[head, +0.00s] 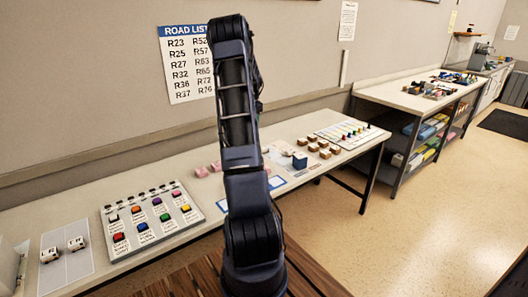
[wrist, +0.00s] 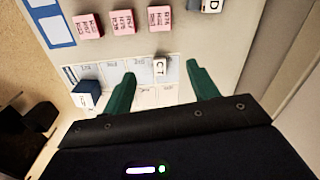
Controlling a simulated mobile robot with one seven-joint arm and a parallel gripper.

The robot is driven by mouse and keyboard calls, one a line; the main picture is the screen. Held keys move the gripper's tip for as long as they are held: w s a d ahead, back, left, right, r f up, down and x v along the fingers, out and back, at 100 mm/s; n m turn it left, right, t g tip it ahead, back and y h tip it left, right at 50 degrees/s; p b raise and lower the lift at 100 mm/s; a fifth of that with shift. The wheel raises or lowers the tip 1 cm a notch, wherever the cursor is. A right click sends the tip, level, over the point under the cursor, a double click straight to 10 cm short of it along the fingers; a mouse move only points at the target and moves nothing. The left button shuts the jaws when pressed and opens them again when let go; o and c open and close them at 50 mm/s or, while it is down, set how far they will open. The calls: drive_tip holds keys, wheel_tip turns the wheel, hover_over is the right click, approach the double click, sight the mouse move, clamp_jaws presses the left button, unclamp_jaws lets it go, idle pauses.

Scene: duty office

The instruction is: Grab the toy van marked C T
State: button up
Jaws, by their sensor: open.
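A small white block-shaped thing marked C T (wrist: 160,67), which fits the toy van by its letters, sits on a pale printed card (wrist: 115,74) in the wrist view. My gripper (wrist: 160,70) is open, with its two green fingers to the left and right of the C T thing in the picture. Neither finger appears to touch it, and nothing is held. How far the fingertips are above it I cannot tell. In the head view my arm rises in front of the table; my gripper and the C T thing cannot be made out there.
In the wrist view, pink lettered blocks (wrist: 123,22) stand in a row beyond the card, and a blue-and-white block (wrist: 86,94) sits left. In the head view, the long table (head: 160,179) also bears a board of coloured buttons (head: 152,219) and brown blocks (head: 313,147).

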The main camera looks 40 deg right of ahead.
drive_tip(key=m, duration=0.2)
hover_over(264, 147)
wheel_tip(264, 147, down, 10)
drive_tip(key=shift+g, duration=0.4)
drive_tip(key=shift+s+a+f, duration=0.1)
drive_tip(key=shift+f, duration=5.2)
drive_tip(key=c, duration=1.1)
drive_tip(key=shift+o, duration=0.2)
drive_tip(key=shift+r, duration=0.15)
